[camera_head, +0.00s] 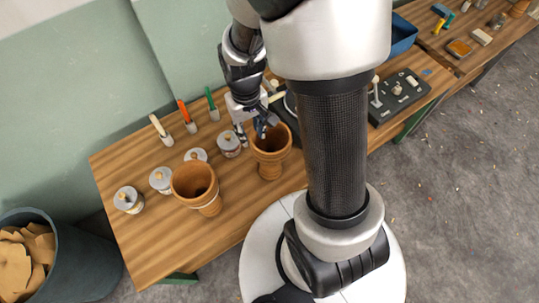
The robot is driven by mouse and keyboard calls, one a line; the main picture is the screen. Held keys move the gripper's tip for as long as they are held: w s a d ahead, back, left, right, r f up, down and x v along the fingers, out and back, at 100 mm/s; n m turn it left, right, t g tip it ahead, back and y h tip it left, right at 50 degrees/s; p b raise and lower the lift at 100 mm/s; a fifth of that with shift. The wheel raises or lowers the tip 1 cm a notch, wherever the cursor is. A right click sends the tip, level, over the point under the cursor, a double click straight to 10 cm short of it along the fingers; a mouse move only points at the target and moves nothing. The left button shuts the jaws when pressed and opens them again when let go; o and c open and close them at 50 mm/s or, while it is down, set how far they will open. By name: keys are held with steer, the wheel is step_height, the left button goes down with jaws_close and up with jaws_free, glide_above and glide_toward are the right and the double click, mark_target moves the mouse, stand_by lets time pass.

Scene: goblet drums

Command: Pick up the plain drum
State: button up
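Two brown goblet drums stand upright and open-topped on the wooden workbench (140,235). The left drum (197,200) shows paler bands low on its body. The right drum (271,165) has a ringed waist; at this size I cannot tell for sure which one is plain. My gripper (253,130) is at the right drum's left rim, pointing down. Its fingers look spread, one outside the rim on the left and one over or inside the mouth. I cannot tell whether they touch the wall. The left drum stands apart from my gripper.
Several lidded jars (129,200) stand left of and behind the drums. Tools with orange (187,115), green and pale handles stand along the back. A dark control panel (398,95) and blue bin (401,35) lie right. A grey bin of scraps (75,265) stands at the left floor.

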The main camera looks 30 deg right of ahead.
mark_target(254, 145)
steer(key=f+b, duration=0.1)
steer(key=f, duration=0.2)
steer(key=f+b, duration=0.1)
steer(key=f, duration=0.2)
steer(key=f+b, duration=0.1)
steer(key=f, duration=0.2)
steer(key=shift+d, duration=0.4)
jaws_close()
steer(key=shift+w, duration=0.1)
stand_by(0.6)
